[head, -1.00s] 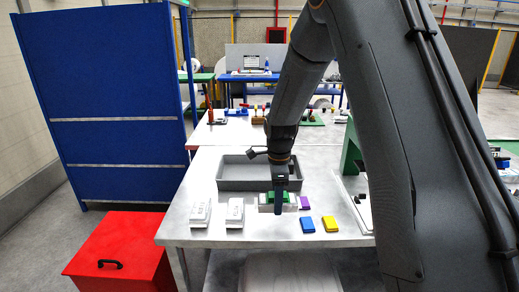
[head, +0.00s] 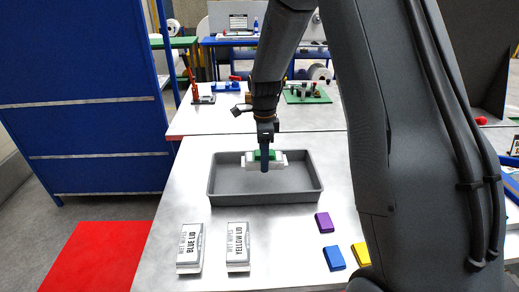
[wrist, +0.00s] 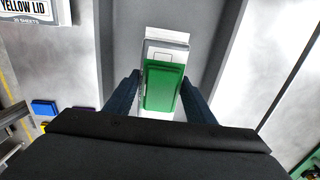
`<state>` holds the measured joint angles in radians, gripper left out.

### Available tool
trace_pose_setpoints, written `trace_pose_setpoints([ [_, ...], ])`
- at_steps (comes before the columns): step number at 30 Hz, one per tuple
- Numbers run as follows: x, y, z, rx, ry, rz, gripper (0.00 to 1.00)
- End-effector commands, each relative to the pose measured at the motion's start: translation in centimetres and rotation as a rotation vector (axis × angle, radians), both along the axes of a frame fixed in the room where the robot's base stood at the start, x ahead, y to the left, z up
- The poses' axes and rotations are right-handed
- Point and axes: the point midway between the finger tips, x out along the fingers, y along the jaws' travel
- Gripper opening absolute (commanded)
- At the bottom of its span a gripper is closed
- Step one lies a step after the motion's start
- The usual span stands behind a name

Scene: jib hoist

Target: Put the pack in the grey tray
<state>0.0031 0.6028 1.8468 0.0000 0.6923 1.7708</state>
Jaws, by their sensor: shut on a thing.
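My gripper (head: 265,165) is shut on a white pack (head: 281,160) with a green lid (head: 257,155). In the wrist view the pack (wrist: 165,48) lies between the two fingers (wrist: 162,100), green lid (wrist: 163,86) facing the camera. In the head view the pack is level and within the outline of the grey tray (head: 265,198). It appears to be above the tray floor, but I cannot tell the exact gap. The tray is otherwise empty where I can see it.
Two white packs, marked BLUE LID (head: 190,248) and YELLOW LID (head: 238,246), stand at the table's front left. Purple (head: 323,222), blue (head: 334,258) and yellow (head: 361,254) pieces lie at the right. Bare table lies between.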

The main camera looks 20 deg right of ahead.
Motion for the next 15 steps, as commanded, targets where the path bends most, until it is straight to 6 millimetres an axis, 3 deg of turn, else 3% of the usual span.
trace_pose_setpoints([
  [15, 0.0, 0.4, -2.1, 0.000, 0.000, 0.008, 0.26],
])
